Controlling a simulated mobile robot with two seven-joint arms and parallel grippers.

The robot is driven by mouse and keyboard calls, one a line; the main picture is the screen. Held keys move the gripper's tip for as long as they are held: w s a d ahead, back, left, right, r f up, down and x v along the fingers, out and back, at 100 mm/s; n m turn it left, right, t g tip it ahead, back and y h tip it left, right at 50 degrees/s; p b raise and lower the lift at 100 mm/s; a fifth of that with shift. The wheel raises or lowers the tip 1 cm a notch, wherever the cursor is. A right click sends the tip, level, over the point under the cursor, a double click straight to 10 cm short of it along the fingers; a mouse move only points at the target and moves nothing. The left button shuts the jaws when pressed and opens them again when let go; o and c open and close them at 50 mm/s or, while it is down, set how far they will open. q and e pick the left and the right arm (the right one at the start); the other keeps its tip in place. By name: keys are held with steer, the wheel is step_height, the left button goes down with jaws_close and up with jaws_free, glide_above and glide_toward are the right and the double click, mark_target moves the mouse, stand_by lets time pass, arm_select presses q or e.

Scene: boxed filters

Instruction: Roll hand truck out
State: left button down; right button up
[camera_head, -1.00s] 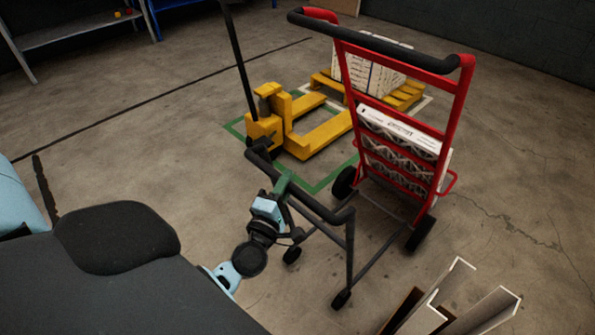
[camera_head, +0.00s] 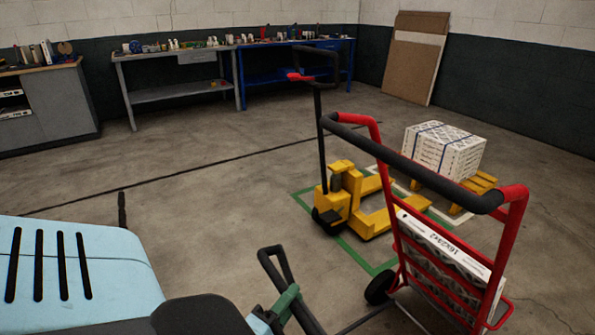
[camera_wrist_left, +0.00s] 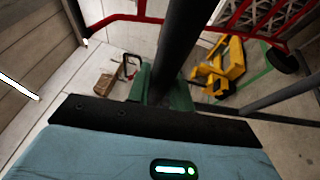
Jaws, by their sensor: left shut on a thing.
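The red hand truck (camera_head: 401,250) stands at the right in the head view, with a black padded handle across its top. Boxed filters (camera_head: 447,246) with printed white edges rest against its frame. A lower black handle (camera_head: 303,316) extends from it toward me. My left gripper (camera_head: 286,299), with green fingers, is shut on this black bar. In the left wrist view the bar (camera_wrist_left: 187,45) runs up from between the green fingers (camera_wrist_left: 162,101). The truck's lower part is cut off by the head view's bottom edge. My right gripper is not in view.
A yellow pallet jack (camera_head: 343,193) stands behind the truck in a green floor outline. A strapped stack of white boxes (camera_head: 444,150) sits on a yellow pallet (camera_head: 482,182). Grey (camera_head: 178,90) and blue (camera_head: 297,73) benches line the back. The left-middle floor is open.

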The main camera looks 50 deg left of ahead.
arm_select(q)
steer(key=shift+s, duration=0.25)
steer(key=c, duration=1.3)
jaws_free()
steer(key=shift+o, duration=0.2)
steer(key=b+v, duration=0.1)
steer(key=v, duration=0.6)
steer(key=shift+s, duration=0.35)
